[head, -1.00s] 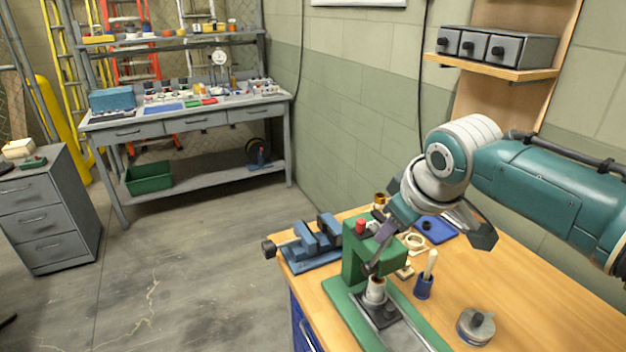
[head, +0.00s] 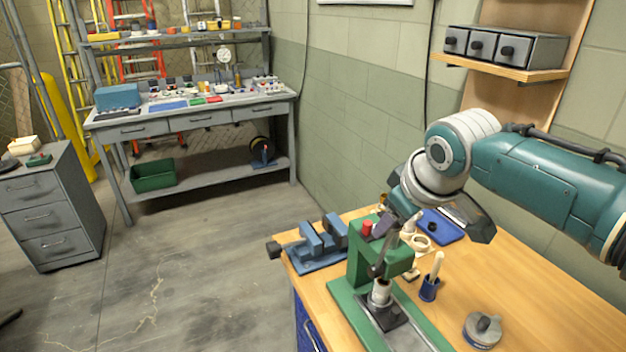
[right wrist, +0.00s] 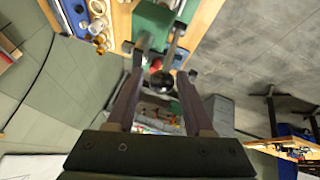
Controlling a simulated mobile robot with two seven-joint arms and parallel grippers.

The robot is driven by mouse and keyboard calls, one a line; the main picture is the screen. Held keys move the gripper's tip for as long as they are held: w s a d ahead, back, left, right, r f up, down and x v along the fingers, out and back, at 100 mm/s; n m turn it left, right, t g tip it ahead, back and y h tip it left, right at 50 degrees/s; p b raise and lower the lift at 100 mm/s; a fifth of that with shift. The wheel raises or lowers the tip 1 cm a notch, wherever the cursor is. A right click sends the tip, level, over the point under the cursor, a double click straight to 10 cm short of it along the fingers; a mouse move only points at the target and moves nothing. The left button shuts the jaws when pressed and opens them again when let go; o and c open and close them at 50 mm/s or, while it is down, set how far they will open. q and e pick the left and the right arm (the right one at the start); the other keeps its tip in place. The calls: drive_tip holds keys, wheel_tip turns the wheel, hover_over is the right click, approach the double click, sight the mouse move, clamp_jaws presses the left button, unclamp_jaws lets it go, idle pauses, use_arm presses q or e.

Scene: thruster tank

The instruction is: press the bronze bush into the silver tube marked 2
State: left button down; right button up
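A green press (head: 364,258) stands on the wooden bench. A short silver tube (head: 381,297) stands upright on its base plate, under the ram. A brownish rim at the tube's top may be the bronze bush (head: 382,284); how deep it sits is too small to tell. No number is readable. My right gripper (right wrist: 162,75) is at the press's upper part. Its two fingers are apart, with a black ball knob (right wrist: 163,84) seen between them, apparently not clamped. In the head view the arm hides part of the press top. My left gripper is out of view.
A blue vise (head: 318,245) stands left of the press. A blue cup with a brush (head: 429,289), a round grey lidded tin (head: 482,330), cream rings (head: 422,243) and a blue tray (head: 443,228) stand to its right. The bench's front right is clear.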

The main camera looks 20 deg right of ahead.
drive_tip(key=shift+o, duration=0.6)
drive_tip(key=shift+s+f, duration=0.1)
drive_tip(key=p+v, duration=0.1)
drive_tip(key=v, duration=0.9)
